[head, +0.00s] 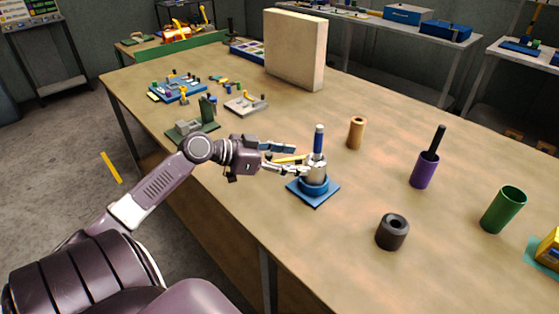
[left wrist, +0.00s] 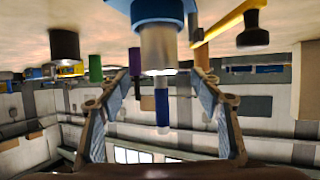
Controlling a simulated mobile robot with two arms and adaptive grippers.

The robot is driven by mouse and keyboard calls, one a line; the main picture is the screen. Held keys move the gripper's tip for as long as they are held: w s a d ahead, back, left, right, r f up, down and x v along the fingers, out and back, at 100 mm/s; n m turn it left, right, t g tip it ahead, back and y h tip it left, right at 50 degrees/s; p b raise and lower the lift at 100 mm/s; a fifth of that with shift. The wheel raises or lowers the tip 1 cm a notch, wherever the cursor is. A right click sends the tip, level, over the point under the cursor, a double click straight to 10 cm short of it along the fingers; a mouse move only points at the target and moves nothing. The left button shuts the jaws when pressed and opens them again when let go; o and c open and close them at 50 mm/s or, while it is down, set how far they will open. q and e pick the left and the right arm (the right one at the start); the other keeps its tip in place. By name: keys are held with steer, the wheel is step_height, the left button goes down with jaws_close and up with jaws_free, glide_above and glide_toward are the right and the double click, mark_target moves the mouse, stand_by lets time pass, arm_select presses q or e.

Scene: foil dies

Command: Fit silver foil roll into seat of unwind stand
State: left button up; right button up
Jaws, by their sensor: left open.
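The silver foil roll (head: 317,171) stands upright around the blue post (head: 319,139) of the unwind stand (head: 313,193). Its lower end meets the blue ring of the stand; how deep it sits inside is hidden. The left wrist view, which looks upside down, shows the silver roll (left wrist: 158,48) against the blue ring (left wrist: 157,11), with the blue post (left wrist: 162,105) sticking out of it. My left gripper (head: 303,168) is open beside the roll, its fingers spread to either side of the post in the wrist view. My right gripper is not in view.
A black roll (head: 392,232), a copper roll (head: 356,133), a purple cup (head: 424,171) with a dark rod and a green cup (head: 503,210) stand to the right. A tall beige block (head: 294,50) and small fixtures stand behind. Bare table lies between them.

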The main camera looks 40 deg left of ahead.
arm_select(q)
steer(key=shift+b+v, duration=0.3)
steer(key=shift+v, duration=1.95)
steer(key=shift+f, duration=0.1)
